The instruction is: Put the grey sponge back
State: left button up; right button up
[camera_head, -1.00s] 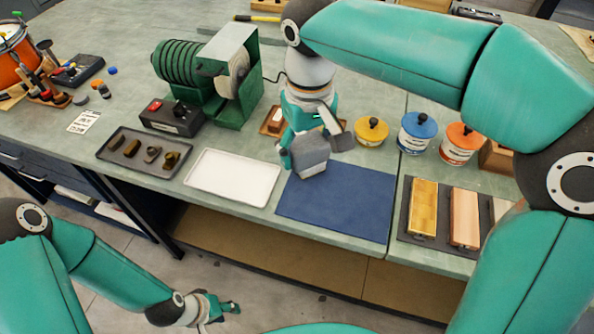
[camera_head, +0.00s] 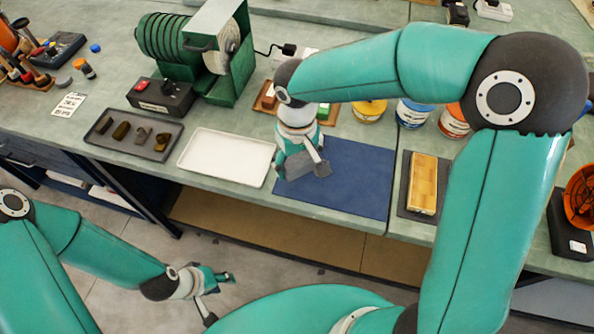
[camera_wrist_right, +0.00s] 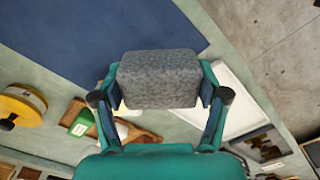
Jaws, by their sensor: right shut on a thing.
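The grey sponge (camera_wrist_right: 158,79) is a speckled grey block clamped between the two fingers of my right gripper (camera_wrist_right: 158,95) in the right wrist view. In the head view my right gripper (camera_head: 306,160) is shut on the sponge (camera_head: 296,167) near the left part of the blue mat (camera_head: 350,180). How high the sponge is above the bench cannot be told. A wooden tray (camera_wrist_right: 143,134) and a green block (camera_wrist_right: 82,120) show behind the gripper in the right wrist view. My left gripper (camera_head: 217,292) is open and empty, low in front of the bench.
A white tray (camera_head: 225,178) lies left of the mat, with a dark tray (camera_head: 98,145) of small pieces beyond. A green grinder (camera_head: 205,82) stands behind. Tins, including a yellow one (camera_head: 368,111), stand behind the mat. A dark board (camera_head: 410,210) with a yellowish block lies right.

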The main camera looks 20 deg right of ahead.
aim_at(297, 174)
jog(key=shift+f, duration=2.35)
jog(key=shift+f, duration=0.1)
jog(key=o, duration=1)
notch_tip(297, 174, up, 12)
jog(key=shift+r, duration=0.15)
